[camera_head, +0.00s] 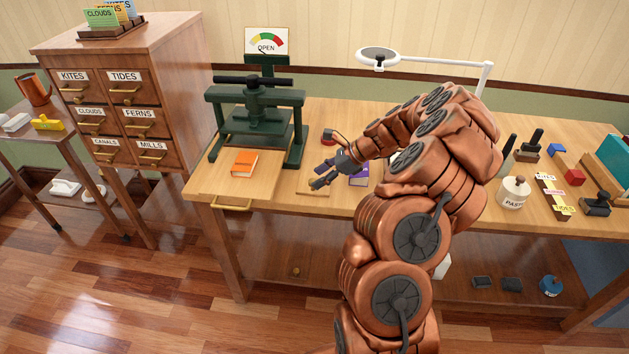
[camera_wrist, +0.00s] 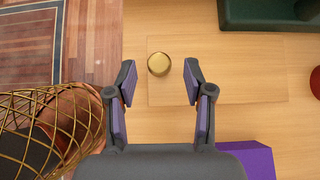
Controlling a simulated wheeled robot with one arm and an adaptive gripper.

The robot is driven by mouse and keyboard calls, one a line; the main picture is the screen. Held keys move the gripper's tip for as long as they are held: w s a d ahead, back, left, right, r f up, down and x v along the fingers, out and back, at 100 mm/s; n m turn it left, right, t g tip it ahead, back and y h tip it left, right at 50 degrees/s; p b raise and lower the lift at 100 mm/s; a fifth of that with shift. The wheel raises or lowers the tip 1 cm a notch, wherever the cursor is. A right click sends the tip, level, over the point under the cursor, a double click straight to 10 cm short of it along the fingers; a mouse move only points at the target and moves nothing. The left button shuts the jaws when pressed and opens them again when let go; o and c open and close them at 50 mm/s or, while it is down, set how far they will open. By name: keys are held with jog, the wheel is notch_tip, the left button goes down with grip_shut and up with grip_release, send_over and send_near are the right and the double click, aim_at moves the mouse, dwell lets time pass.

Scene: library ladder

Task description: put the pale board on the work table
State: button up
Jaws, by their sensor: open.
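The pale board (camera_wrist: 230,85) lies flat on the work table (camera_wrist: 215,130) near its front edge, almost the same colour as the wood. A round brass piece (camera_wrist: 158,64) sits on the board's left part in the wrist view; I cannot tell whether it is a knob fixed to it. In the head view a strip of the board (camera_head: 313,193) shows below my gripper. My gripper (camera_head: 318,178) is open and empty. In the wrist view its fingertips (camera_wrist: 160,80) are apart, on either side of the brass piece. Whether they touch the board is unclear.
A purple book (camera_head: 359,177) lies close right of my gripper, partly hidden by my arm. A green press (camera_head: 258,130) stands behind left, with an orange book (camera_head: 244,163) before it. A paste jar (camera_head: 513,193) and stamps stand at the right. A drawer cabinet (camera_head: 165,90) is at left.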

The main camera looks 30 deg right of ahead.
jog(key=b+v, duration=0.1)
jog(key=v, duration=0.8)
jog(key=s+a+r+n+g, duration=0.2)
jog(key=s+a+r+n, duration=0.15)
jog(key=a+n, duration=0.6)
jog(key=s+a+r+n+g, duration=0.3)
jog(key=a+r+n, duration=0.15)
jog(key=a, duration=1.05)
jog(key=s+a+n+g+h, duration=0.25)
jog(key=s+a+n, duration=0.35)
jog(key=s, duration=0.5)
jog(key=s+f+n+h, duration=0.1)
jog(key=s+n+h, duration=0.1)
jog(key=s, duration=0.5)
jog(key=s+d+f+n+h, duration=0.1)
jog(key=s+n+h, duration=0.1)
jog(key=s+n, duration=0.2)
jog(key=s, duration=0.3)
jog(key=shift+s+f, duration=0.3)
jog(key=shift+s, duration=0.1)
jog(key=shift+d+h, duration=0.1)
jog(key=shift+h, duration=0.15)
